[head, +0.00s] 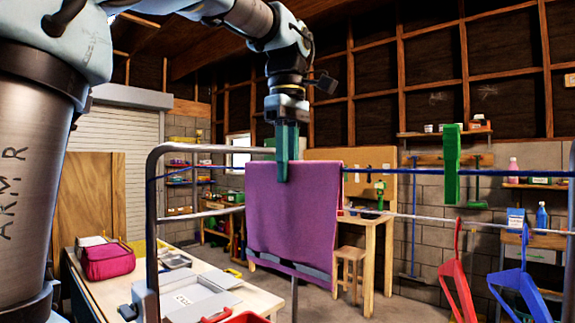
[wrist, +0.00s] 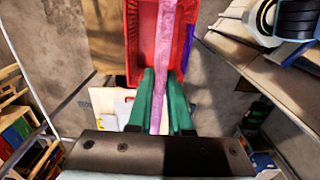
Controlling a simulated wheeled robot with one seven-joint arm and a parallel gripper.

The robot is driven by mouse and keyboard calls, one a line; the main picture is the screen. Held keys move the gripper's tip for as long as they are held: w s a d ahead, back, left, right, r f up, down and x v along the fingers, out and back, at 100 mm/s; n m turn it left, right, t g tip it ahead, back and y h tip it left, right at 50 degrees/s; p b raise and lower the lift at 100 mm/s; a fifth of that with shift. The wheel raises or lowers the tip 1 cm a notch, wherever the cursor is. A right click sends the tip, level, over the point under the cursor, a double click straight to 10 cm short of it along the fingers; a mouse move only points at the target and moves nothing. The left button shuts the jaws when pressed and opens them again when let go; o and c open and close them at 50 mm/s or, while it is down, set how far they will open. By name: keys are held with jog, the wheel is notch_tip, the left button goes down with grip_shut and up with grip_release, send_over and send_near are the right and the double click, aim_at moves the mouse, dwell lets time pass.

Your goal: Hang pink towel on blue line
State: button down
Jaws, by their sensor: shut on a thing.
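The pink towel (head: 292,225) hangs as a broad sheet from its top edge. My gripper (head: 286,178) points down with its green fingers closed on the middle of that edge. The blue line (head: 400,173) runs across the rack and meets both sides of the towel just below its top. The towel hides the line between, so I cannot tell whether the cloth is draped over it or held in front. In the wrist view the towel (wrist: 165,40) is a narrow strip between the fingers of my gripper (wrist: 160,80).
A green peg (head: 452,165) sits on the blue line to the right. A red hanger (head: 457,280) and a blue hanger (head: 522,285) hang from the lower white line (head: 400,214). The grey rack frame (head: 152,215) stands left of the towel. A red crate (wrist: 138,30) lies below my gripper.

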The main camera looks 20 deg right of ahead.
jog(key=c, duration=0.8)
grip_release()
